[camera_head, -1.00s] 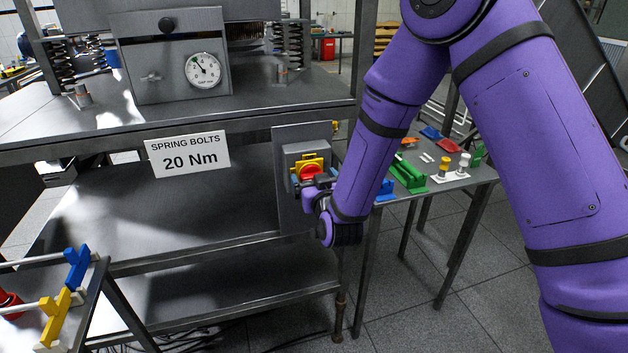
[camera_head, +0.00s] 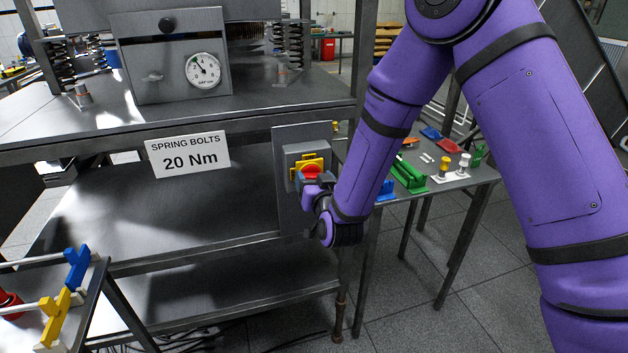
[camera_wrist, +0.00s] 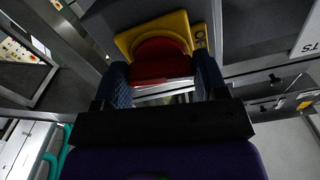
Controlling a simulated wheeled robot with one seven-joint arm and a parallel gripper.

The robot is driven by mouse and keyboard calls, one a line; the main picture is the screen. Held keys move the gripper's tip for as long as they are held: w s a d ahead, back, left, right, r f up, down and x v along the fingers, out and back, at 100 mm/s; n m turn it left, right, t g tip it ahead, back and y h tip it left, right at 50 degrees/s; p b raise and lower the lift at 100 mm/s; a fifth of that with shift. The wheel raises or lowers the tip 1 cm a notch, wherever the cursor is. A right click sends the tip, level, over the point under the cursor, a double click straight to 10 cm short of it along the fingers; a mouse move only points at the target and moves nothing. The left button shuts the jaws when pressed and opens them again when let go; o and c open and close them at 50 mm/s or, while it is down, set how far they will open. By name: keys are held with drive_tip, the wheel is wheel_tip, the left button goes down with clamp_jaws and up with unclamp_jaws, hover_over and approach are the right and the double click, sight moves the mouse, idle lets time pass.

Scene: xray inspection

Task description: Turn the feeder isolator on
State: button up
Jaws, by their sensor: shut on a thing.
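The feeder isolator is a grey box (camera_head: 294,149) on a grey plate, with a yellow plate (camera_head: 303,163) and a red rotary handle (camera_head: 310,171). My gripper (camera_head: 311,182) is in front of it. In the wrist view the red handle (camera_wrist: 161,60) sits between the two blue finger pads of my gripper (camera_wrist: 164,82), which are shut on it.
A "SPRING BOLTS 20 Nm" sign (camera_head: 188,157) hangs left of the isolator. A dial gauge (camera_head: 203,70) is on the machine above. A side table (camera_head: 453,183) with coloured parts stands to the right. A rack with blue and yellow pieces (camera_head: 75,268) is at the lower left.

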drive_tip(key=m, duration=0.3)
drive_tip(key=shift+m, duration=0.4)
drive_tip(key=shift+f+m, duration=0.1)
drive_tip(key=shift+m, duration=5.9)
drive_tip(key=o, duration=0.9)
drive_tip(key=shift+o, duration=0.2)
drive_tip(key=v, duration=1.1)
